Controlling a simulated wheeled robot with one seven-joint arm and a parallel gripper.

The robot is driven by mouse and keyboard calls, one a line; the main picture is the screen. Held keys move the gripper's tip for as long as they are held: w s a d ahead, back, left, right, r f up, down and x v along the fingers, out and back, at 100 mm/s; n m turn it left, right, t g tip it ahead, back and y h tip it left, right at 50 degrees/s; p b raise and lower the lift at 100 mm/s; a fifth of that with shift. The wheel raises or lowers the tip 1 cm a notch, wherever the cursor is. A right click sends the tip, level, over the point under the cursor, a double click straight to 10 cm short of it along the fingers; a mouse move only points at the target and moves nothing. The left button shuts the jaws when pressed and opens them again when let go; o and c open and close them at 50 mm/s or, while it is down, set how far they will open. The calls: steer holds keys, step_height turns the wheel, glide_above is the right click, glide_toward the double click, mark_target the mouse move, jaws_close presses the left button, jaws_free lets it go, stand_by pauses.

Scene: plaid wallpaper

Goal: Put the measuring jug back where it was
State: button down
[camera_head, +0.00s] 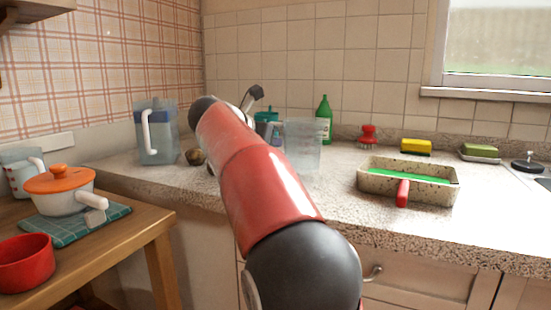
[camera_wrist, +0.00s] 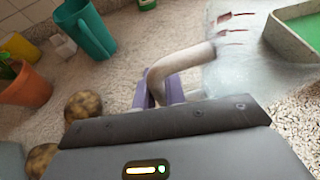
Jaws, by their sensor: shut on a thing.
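The clear measuring jug (camera_head: 304,144) is at the counter, just right of my red arm. In the wrist view the jug (camera_wrist: 240,75) shows red marks on its side and a pale handle (camera_wrist: 185,65). My gripper (camera_wrist: 160,92) is shut on that handle, with its purple fingers on either side. In the head view my arm hides the gripper and the handle. The jug looks upright, with its base at or close to the countertop; I cannot tell whether it touches.
A tray with a green inside (camera_head: 385,180) stands right of the jug. A teal cup (camera_wrist: 88,28), brown round items (camera_wrist: 85,104) and an orange pot (camera_wrist: 28,86) are nearby. A pitcher (camera_head: 160,135) stands left. The wooden table holds a lidded pot (camera_head: 60,195) and a red pot (camera_head: 25,265).

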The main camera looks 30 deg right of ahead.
step_height(320, 180, down, 3)
steer(key=shift+r+b, duration=0.1)
steer(key=shift+b, duration=0.65)
steer(key=shift+r, duration=0.2)
steer(key=shift+f, duration=0.15)
steer(key=c, duration=1.5)
jaws_free()
steer(key=shift+o, duration=0.2)
steer(key=shift+r, duration=0.25)
steer(key=v, duration=1.2)
